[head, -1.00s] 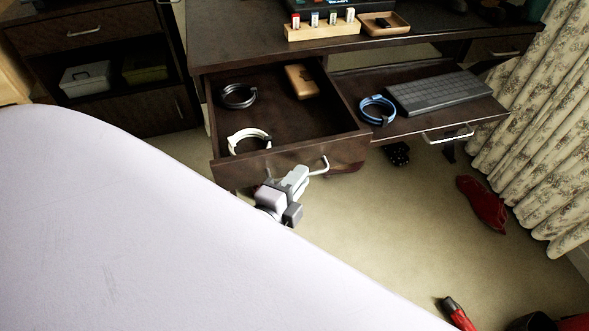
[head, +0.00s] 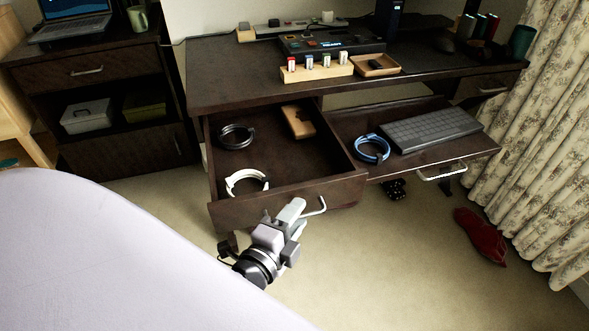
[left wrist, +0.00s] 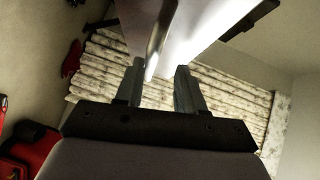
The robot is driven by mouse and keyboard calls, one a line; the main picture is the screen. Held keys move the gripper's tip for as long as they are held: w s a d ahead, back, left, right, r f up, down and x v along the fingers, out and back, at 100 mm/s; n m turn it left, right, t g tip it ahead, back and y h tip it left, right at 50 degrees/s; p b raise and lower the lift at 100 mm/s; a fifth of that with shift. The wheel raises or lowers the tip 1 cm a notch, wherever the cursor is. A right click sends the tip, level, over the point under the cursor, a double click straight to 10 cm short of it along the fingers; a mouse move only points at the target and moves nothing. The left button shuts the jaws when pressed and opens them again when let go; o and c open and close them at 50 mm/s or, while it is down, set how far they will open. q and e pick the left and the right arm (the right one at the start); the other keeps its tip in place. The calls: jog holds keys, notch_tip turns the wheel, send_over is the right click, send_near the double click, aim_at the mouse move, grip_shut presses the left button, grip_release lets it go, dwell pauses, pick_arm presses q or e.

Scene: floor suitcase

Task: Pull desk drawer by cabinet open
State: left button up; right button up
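The dark wood desk drawer by the cabinet (head: 285,203) stands well pulled out in the head view. It holds a black coil (head: 236,136), a white coil (head: 246,181) and a tan box (head: 298,122). Its pale bar handle (head: 318,208) is partly hidden by my left gripper (head: 296,214) in the head view. In the left wrist view, the fingers of the left gripper (left wrist: 157,88) stand apart. A shiny metal bar, apparently the handle (left wrist: 156,45), reaches between them, close to the left finger, with a gap to the right one. My right gripper is not in view.
The cabinet (head: 90,73) stands left of the desk (head: 225,82). A keyboard tray (head: 345,150) is out at right, bearing a keyboard (head: 432,128) and blue coil (head: 371,149). A red item (head: 481,237) lies on the floor near the curtain (head: 535,150). Floor before the desk is mostly clear.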

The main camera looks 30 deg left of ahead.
pick_arm(q)
jog(key=o, duration=0.7)
jog(key=r+p, duration=0.1)
jog(key=r, duration=0.1)
jog(key=r+p, duration=0.1)
jog(key=r, duration=0.1)
jog(key=r+p, duration=0.1)
jog(key=r, duration=0.1)
jog(key=shift+w+r, duration=0.2)
jog(key=shift+w, duration=0.05)
jog(key=shift+o, duration=0.2)
notch_tip(320, 180, up, 8)
jog(key=p, duration=0.4)
jog(key=shift+a, duration=0.15)
jog(key=r, duration=0.1)
jog(key=r+p, duration=0.1)
jog(key=r, duration=0.2)
jog(key=shift+s+r+p, duration=0.15)
jog(key=shift+s+p, duration=0.15)
jog(key=c, duration=0.7)
jog(key=shift+r, duration=0.15)
jog(key=shift+c, duration=0.2)
jog(key=shift+f, duration=0.2)
